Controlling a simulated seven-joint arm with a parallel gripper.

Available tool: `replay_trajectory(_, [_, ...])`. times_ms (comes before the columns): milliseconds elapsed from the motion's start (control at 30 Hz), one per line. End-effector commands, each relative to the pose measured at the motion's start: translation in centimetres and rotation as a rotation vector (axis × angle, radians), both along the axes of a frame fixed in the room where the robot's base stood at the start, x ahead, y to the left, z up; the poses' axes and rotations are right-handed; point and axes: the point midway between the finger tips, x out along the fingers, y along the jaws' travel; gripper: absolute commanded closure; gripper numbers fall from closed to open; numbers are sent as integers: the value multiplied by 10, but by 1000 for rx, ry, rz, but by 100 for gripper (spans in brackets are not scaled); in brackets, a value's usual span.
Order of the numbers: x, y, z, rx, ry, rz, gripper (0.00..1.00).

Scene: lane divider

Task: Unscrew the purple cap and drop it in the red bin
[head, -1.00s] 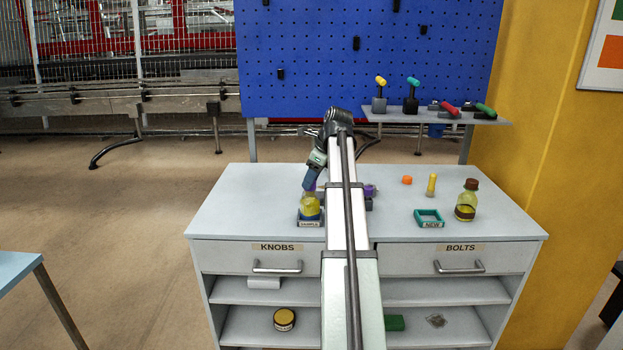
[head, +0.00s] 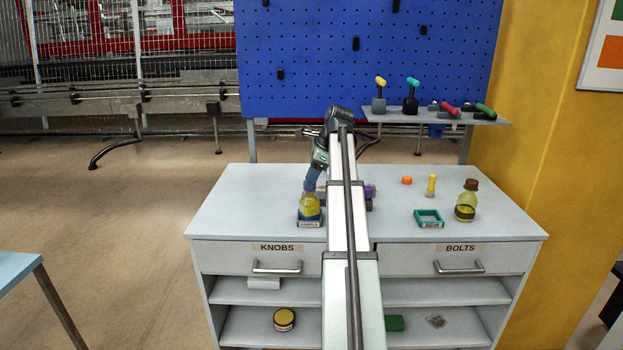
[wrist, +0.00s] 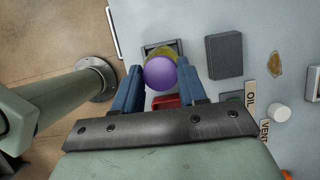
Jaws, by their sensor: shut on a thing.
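The purple cap (wrist: 160,73) sits between the two blue fingers of my gripper (wrist: 160,80), which is shut on it. In the head view my gripper (head: 309,187) is at the top of the yellow bottle (head: 310,207), where the fingers hide the cap. The bottle stands upright in a blue holder labelled SAMPLE (head: 309,222). Its yellow body (wrist: 174,47) shows behind the cap in the wrist view. I cannot tell whether the cap is still threaded. A small red object (wrist: 165,101) is partly hidden below the cap; I cannot tell whether it is the red bin.
My arm crosses the middle of the bench and hides part of it. To the right are an empty teal holder labelled NEW (head: 429,217), a brown-capped bottle (head: 467,200), a yellow peg-like piece (head: 431,185) and an orange block (head: 407,180). The bench's left side is clear.

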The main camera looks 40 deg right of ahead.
Motion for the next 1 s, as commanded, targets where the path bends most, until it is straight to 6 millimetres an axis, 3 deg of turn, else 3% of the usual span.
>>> replay_trajectory(767, [1,-1,0,0,0,161,76])
replay_trajectory(1000, [2,-2,0,0,0,290,76])
